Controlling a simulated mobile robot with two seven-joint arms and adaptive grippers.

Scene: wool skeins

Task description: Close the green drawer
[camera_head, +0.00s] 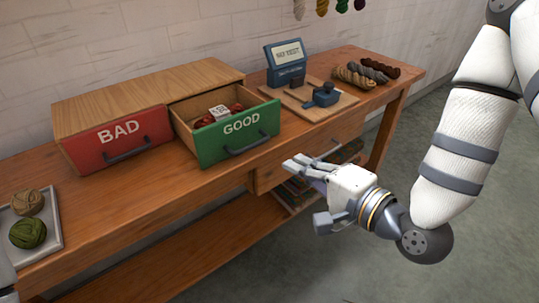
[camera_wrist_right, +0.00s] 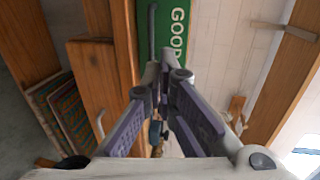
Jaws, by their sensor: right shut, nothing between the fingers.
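The green drawer (camera_head: 238,133), marked GOOD, is pulled out of the wooden cabinet (camera_head: 150,93) on the workbench. A red skein with a white label (camera_head: 219,114) lies inside it. Its dark bar handle (camera_head: 246,145) is on the front face. My right gripper (camera_head: 292,164) is shut and empty, in front of and to the right of the drawer, apart from it in the head view. In the right wrist view the green front (camera_wrist_right: 178,40) shows beyond the shut fingertips (camera_wrist_right: 160,66). Of my left arm only a sliver shows at the left edge; its gripper is out of view.
The red drawer (camera_head: 117,138), marked BAD, is shut beside the green one. A tray (camera_head: 55,240) with two yarn balls lies at the left. A wooden board (camera_head: 325,108) with a blue device and several skeins stand at the right. Floor in front is clear.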

